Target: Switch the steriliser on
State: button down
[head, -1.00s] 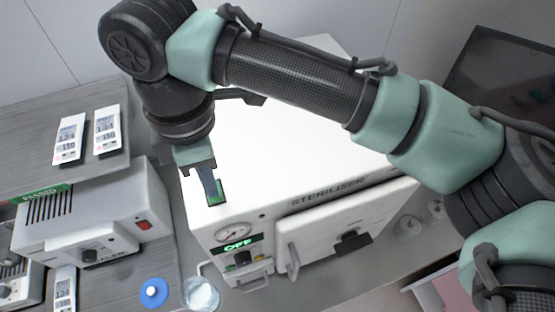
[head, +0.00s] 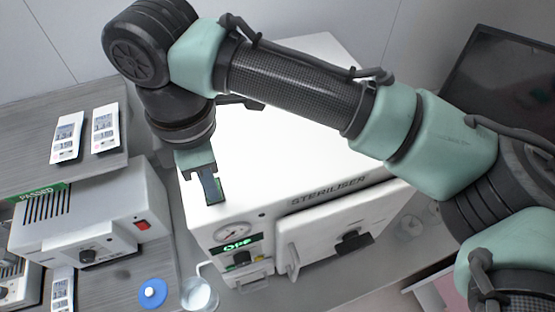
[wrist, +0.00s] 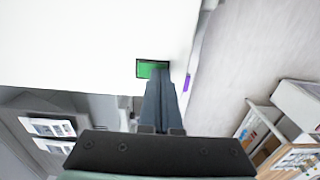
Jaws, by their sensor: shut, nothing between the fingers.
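The steriliser (head: 300,150) is a white box with its name on the front top edge and a door on the right of its front. A lit green display (head: 238,246) on its front left reads OFF, with a round gauge (head: 229,232) above it and small controls (head: 243,259) below. My gripper (head: 214,202) is shut and empty, pointing down at the top front left of the steriliser. In the wrist view the shut fingers (wrist: 165,75) reach beside a green, dark-framed patch (wrist: 151,69) near the white top's edge. Whether they touch it I cannot tell.
A white sealer-like unit (head: 90,215) with a red switch stands to the left. Two printed pouches (head: 105,131) lie on the counter behind it. A blue disc (head: 152,292) and a clear beaker (head: 200,294) are in front. A dark monitor (head: 510,95) is at the right.

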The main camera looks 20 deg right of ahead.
jog(key=shift+f, duration=0.25)
jog(key=shift+r, duration=0.15)
notch_tip(320, 180, up, 7)
jog(key=p, duration=0.6)
dwell(0.6)
